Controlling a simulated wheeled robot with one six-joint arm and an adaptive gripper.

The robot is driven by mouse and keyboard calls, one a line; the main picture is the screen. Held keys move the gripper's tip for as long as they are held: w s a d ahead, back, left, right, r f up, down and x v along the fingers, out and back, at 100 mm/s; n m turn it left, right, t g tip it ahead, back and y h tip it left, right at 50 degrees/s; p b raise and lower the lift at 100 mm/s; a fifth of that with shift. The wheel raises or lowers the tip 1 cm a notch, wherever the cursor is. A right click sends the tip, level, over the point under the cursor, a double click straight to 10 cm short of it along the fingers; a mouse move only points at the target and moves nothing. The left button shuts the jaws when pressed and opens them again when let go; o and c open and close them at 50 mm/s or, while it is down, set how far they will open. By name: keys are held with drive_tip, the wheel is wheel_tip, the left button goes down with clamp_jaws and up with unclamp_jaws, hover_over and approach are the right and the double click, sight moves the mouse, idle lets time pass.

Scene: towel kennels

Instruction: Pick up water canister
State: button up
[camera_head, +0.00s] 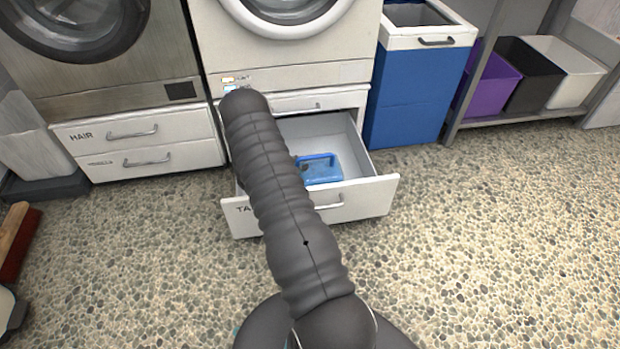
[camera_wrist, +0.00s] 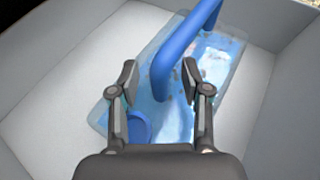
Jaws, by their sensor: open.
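The water canister (camera_head: 322,170) is a translucent blue container with a darker blue handle on top. It lies in an open white drawer (camera_head: 375,192) in the head view, partly hidden behind my arm. In the wrist view the canister (camera_wrist: 228,62) rests on the drawer floor, with its thick blue handle (camera_wrist: 178,62) rising towards the camera and a round blue cap (camera_wrist: 139,127) at the lower left. My gripper (camera_wrist: 160,82) is open above the canister, its fingers on either side of the handle's near end. I cannot tell whether they touch it. The head view hides my gripper.
Washing machines stand above the drawers. A blue bin (camera_head: 415,95) stands right of the drawer, with purple (camera_head: 492,82), black and white bins on a shelf beyond. The pebbled floor (camera_head: 480,240) at right is clear.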

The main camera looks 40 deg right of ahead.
drive_tip(key=shift+c, duration=0.2)
clamp_jaws()
drive_tip(key=shift+w+r, duration=0.1)
drive_tip(key=shift+r, duration=0.05)
